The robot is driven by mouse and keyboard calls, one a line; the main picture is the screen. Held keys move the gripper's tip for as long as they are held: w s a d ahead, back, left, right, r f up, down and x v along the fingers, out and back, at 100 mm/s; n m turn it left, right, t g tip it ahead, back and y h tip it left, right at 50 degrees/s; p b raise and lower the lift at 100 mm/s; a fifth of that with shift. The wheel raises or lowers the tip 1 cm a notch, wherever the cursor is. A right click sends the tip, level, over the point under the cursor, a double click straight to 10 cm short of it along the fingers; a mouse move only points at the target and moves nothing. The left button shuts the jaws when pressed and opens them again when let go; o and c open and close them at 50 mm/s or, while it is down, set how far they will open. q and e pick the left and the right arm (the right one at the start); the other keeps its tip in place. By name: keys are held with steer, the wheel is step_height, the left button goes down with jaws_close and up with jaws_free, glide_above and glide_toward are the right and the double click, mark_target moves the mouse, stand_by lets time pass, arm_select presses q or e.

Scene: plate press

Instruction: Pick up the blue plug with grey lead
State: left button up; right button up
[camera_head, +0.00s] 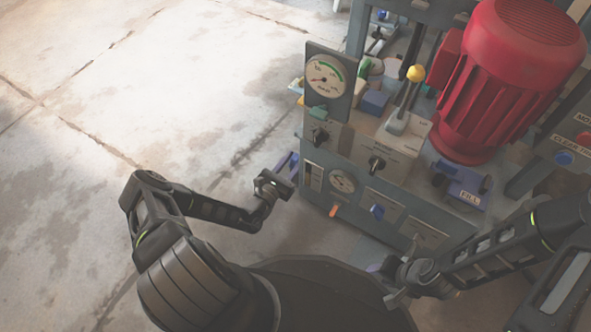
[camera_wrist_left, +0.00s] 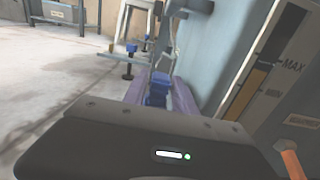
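The plug is not clear in the head view. My right gripper (camera_head: 393,292) is low, in front of the machine.
An orange handle (camera_wrist_left: 292,163) is near the left gripper's right side. The concrete floor (camera_head: 80,120) at left is clear.

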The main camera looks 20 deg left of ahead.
arm_select(q)
steer(key=shift+w+d, duration=0.1)
steer(key=shift+w, duration=0.45)
steer(key=shift+c, duration=0.4)
jaws_close()
